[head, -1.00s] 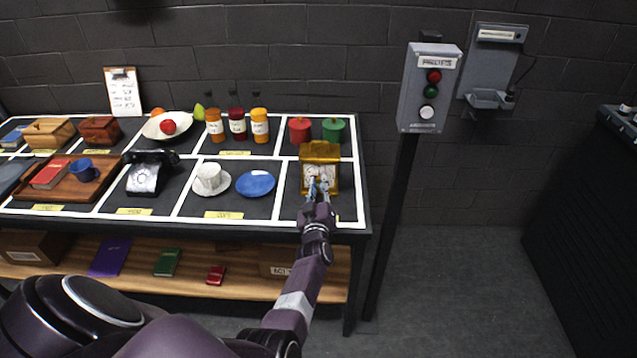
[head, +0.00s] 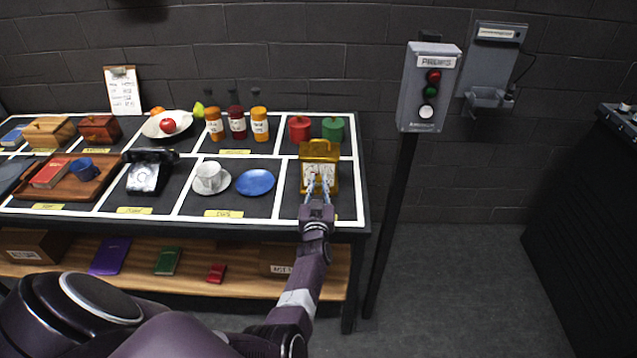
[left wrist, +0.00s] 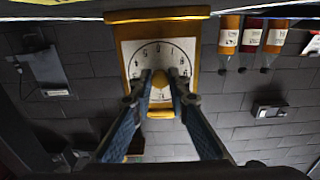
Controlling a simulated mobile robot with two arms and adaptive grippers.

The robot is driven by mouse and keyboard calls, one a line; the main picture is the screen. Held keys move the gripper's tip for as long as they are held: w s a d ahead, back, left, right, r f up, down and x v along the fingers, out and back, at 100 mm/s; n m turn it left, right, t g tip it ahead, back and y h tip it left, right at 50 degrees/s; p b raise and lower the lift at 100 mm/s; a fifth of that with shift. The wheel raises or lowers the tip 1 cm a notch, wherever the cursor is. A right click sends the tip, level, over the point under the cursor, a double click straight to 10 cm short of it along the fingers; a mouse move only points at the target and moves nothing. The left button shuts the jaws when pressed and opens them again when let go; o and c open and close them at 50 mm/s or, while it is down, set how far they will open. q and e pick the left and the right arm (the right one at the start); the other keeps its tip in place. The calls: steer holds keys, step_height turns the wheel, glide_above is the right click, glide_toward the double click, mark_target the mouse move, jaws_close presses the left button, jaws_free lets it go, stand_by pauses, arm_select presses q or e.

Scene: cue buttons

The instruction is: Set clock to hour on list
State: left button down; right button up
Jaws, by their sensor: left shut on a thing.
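The gold clock (head: 320,150) stands upright at the right end of the table, its white dial facing me. It shows upside down in the left wrist view (left wrist: 125,45), with dark numerals around the dial. My left gripper (head: 319,181) is in front of it; in the left wrist view its fingertips (left wrist: 160,78) are shut at the middle of the dial, with something yellowish between them. The fingers hide the exact part held and where the hour hand points. The list is a clipboard (head: 123,90) against the back wall; its writing is too small to read. My right gripper is not in view.
A white cup on a saucer (head: 212,190) and a blue plate (head: 255,183) lie left of the clock. Red (head: 299,129) and green (head: 333,129) canisters stand behind it. A button box (head: 429,88) on a post stands to the right, with open floor beyond.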

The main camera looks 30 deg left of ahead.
arm_select(q)
steer(key=shift+d+f, duration=0.1)
steer(key=c, duration=1.8)
jaws_free()
